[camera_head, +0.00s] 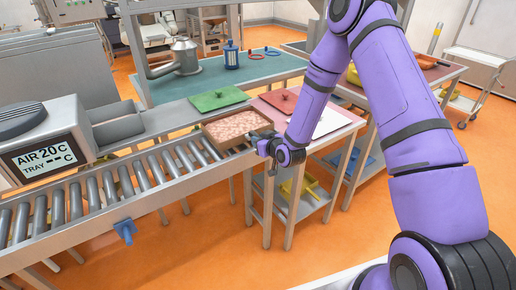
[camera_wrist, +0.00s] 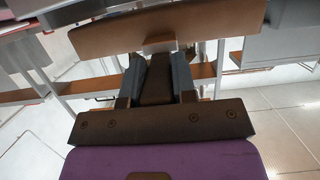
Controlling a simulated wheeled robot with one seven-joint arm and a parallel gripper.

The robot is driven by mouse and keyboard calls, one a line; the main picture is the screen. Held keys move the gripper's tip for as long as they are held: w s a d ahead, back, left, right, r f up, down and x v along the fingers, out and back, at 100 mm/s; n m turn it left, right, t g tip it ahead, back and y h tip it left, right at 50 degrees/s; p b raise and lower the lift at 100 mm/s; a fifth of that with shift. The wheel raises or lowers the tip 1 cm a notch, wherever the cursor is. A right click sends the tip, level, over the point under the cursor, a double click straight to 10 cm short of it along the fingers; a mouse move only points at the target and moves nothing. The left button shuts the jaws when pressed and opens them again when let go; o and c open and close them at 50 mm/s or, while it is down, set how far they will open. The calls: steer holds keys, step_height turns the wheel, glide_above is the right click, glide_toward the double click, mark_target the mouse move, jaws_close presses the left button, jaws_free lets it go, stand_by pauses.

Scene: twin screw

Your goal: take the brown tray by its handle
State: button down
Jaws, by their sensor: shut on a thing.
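The brown tray (camera_head: 207,127) sits at the right end of the roller conveyor and holds a pinkish, lumpy filling (camera_head: 236,126). In the wrist view the tray's brown side wall (camera_wrist: 110,38) runs across the top. My gripper (camera_head: 265,143) is at the tray's right side. In the wrist view my gripper (camera_wrist: 158,62) has its two grey fingers shut on the tray's handle (camera_wrist: 158,43), a small block on that wall. The fingers hide part of the handle.
The roller conveyor (camera_head: 112,187) runs to the left, past a grey machine (camera_head: 48,140) with a display reading AIR 20C. A blue knob (camera_head: 125,230) sticks out from the conveyor's front.

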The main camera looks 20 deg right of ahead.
steer(key=shift+s+d+r, duration=0.1)
steer(key=shift+s+d, duration=0.2)
steer(key=shift+s, duration=0.65)
steer(key=shift+s+d, duration=0.3)
steer(key=shift+s, duration=0.65)
